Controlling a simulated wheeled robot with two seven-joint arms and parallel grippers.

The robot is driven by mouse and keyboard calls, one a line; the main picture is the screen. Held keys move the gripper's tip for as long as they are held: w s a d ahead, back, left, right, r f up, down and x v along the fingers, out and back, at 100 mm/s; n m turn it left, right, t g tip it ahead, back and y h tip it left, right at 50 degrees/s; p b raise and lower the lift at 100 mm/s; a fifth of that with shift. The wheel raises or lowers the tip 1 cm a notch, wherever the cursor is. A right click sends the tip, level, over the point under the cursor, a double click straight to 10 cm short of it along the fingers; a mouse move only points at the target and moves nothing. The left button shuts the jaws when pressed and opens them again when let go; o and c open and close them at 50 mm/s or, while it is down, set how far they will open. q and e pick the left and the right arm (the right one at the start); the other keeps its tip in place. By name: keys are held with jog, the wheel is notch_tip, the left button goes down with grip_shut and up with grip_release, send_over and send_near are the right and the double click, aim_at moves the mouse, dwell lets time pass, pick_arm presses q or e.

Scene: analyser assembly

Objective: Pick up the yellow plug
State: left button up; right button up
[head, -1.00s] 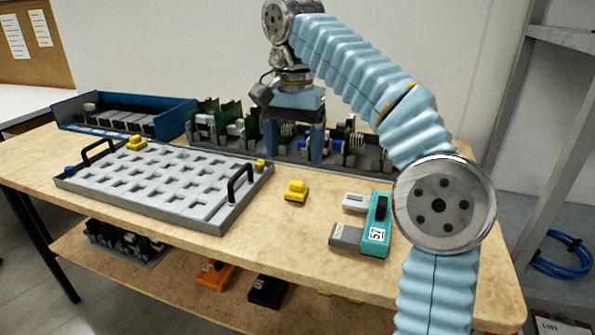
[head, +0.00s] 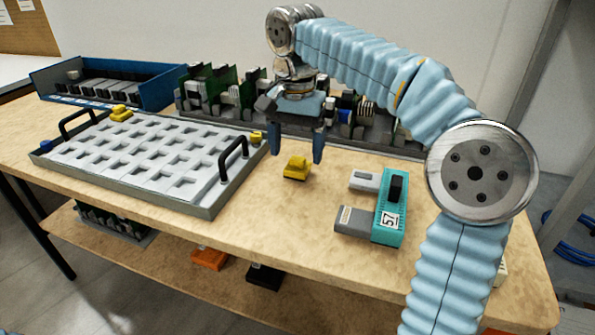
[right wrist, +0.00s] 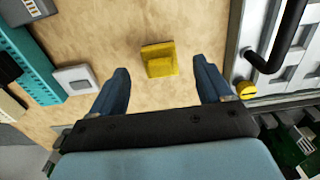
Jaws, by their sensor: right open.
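The yellow plug (head: 297,168) stands on the wooden table between the grey tray and the teal device. My right gripper (head: 297,158) is open, with its blue fingers pointing down above and just behind the plug. In the right wrist view the plug (right wrist: 158,58) lies ahead of the gap between the two fingertips (right wrist: 160,72), apart from both. Other yellow pieces sit on the tray's far left edge (head: 121,113) and by its right handle (head: 256,138). My left gripper is not in view.
The grey tray (head: 190,205) with black handles is left of the plug. A teal device (head: 389,210) with grey plugs lies to the right. Racks of green boards (head: 225,88) and a blue bin (head: 150,92) stand behind. Table around the plug is clear.

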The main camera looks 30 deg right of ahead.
aim_at(297, 159)
notch_tip(297, 159, down, 4)
jog(key=shift+d+r+b, duration=0.1)
jog(key=shift+b, duration=0.2)
jog(key=shift+c, duration=0.2)
jog(key=c, duration=1.3)
jog(key=shift+r, duration=0.45)
jog(key=r, duration=0.1)
jog(key=r+p, duration=0.1)
jog(key=r, duration=0.1)
jog(key=shift+w+a+r, duration=0.1)
jog(key=shift+a, duration=0.25)
jog(key=a+r, duration=0.3)
jog(key=a, duration=0.1)
jog(key=a+r+p, duration=0.1)
jog(key=a+r, duration=0.2)
jog(key=a, duration=0.2)
jog(key=a+r+p, duration=0.1)
jog(key=a+r, duration=0.2)
jog(key=a, duration=0.1)
jog(key=shift+a, duration=0.2)
